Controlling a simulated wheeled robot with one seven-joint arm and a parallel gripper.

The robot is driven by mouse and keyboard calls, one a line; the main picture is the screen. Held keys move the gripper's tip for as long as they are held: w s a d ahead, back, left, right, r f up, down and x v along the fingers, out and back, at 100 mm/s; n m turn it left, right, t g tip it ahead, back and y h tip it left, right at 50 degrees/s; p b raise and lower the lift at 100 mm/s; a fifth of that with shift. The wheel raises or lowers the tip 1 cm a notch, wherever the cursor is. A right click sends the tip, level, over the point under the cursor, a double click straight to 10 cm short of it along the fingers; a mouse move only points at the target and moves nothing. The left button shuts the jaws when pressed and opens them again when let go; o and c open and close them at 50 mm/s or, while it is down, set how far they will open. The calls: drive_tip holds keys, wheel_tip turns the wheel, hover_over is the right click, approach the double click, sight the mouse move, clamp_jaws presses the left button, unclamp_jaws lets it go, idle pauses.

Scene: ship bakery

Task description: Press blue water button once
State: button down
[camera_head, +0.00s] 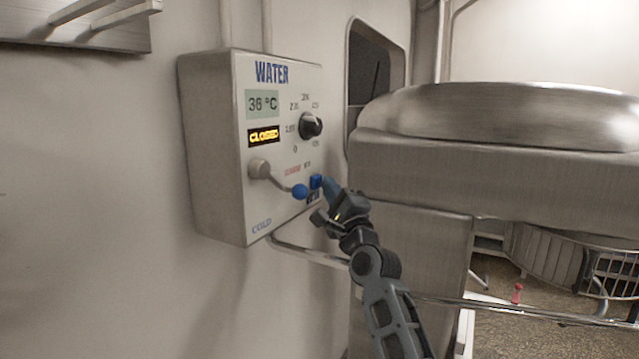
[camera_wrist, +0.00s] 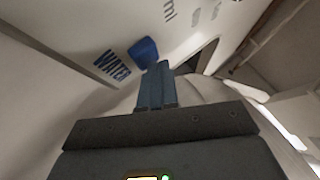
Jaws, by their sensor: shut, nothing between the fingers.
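The blue water button (camera_head: 315,181) is on the front of the water control box (camera_head: 212,150), at its lower right. It also shows in the wrist view (camera_wrist: 144,49), just beyond my fingertips. My gripper (camera_head: 329,185) is shut and empty, its blue fingers pointing at the button from the right. In the wrist view the closed fingers (camera_wrist: 156,72) reach close to the button's lower edge; I cannot tell whether they touch it. The box's yellow display (camera_head: 264,136) reads CLOSED, and the display above it (camera_head: 262,104) reads 36 °C.
A lever with a blue ball (camera_head: 300,191) sits immediately left of the button. A black dial (camera_head: 311,125) is above. A large steel mixer (camera_head: 490,150) stands close at the right. A pipe (camera_head: 305,252) runs below the box.

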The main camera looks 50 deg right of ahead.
drive_tip(key=shift+w, duration=0.25)
drive_tip(key=shift+s, duration=0.1)
idle(0.6)
drive_tip(key=shift+s+d, duration=0.1)
drive_tip(key=shift+s, duration=0.7)
drive_tip(key=shift+s+d+b, duration=0.2)
drive_tip(key=shift+s+b, duration=0.35)
drive_tip(key=shift+s, duration=0.7)
drive_tip(key=shift+s+d+b, duration=0.15)
drive_tip(key=shift+s+b, duration=0.35)
drive_tip(key=shift+s, duration=0.75)
